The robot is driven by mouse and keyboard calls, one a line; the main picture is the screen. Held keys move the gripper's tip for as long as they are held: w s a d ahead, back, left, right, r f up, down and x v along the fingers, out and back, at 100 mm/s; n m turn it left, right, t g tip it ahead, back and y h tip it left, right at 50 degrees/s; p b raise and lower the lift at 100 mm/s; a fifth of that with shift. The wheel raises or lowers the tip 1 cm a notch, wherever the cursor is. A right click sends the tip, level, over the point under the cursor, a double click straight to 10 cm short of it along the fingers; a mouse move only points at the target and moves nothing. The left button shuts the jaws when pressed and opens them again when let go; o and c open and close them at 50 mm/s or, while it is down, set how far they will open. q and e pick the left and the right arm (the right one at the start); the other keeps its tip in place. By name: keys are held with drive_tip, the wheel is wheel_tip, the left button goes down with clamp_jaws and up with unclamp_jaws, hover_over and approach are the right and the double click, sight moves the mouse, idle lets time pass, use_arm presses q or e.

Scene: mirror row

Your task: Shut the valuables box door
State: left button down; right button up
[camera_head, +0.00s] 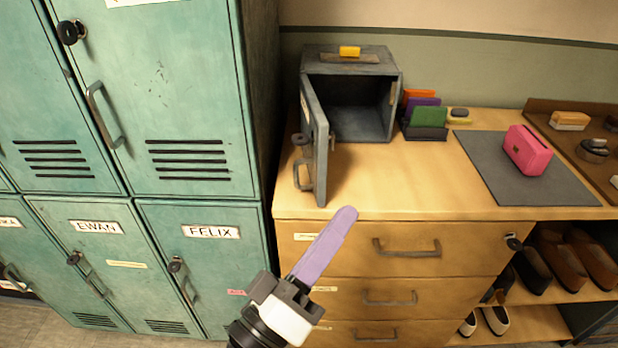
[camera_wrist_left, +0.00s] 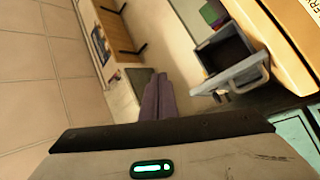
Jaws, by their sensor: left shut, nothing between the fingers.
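The valuables box (camera_head: 346,92) is a small grey metal box on the wooden cabinet top, with its dark inside showing. Its door (camera_head: 316,142) is hinged at the left and stands open, swung out toward the front, with a handle on its outer, left face. In the left wrist view the box (camera_wrist_left: 219,48) and its open door (camera_wrist_left: 240,75) lie to the right of my fingers. My left gripper (camera_head: 345,215) is shut and empty, its purple fingers in front of the cabinet, below the door's lower edge and apart from it in the picture. My right gripper is not in view.
Green lockers (camera_head: 190,100) stand close to the left of the cabinet (camera_head: 410,190). Coloured folders (camera_head: 425,118) stand right of the box. A pink case (camera_head: 528,150) sits on a grey mat (camera_head: 490,165). Shoes (camera_head: 565,260) fill the right shelves. The cabinet top before the box is clear.

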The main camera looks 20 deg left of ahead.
use_arm(q)
drive_tip(key=w+a+f+n+g+y, duration=0.3)
drive_tip(key=a+f+n+y, duration=0.3)
drive_tip(key=a+n+y, duration=0.55)
drive_tip(key=w+d+n+p, duration=0.1)
drive_tip(key=w+d+n, duration=0.1)
drive_tip(key=w, duration=0.8)
drive_tip(key=shift+w+d+r+n, duration=0.15)
drive_tip(key=shift+w+d+n, duration=0.2)
drive_tip(key=shift+d, duration=0.15)
drive_tip(key=shift+w+y, duration=0.1)
drive_tip(key=shift+y, duration=0.25)
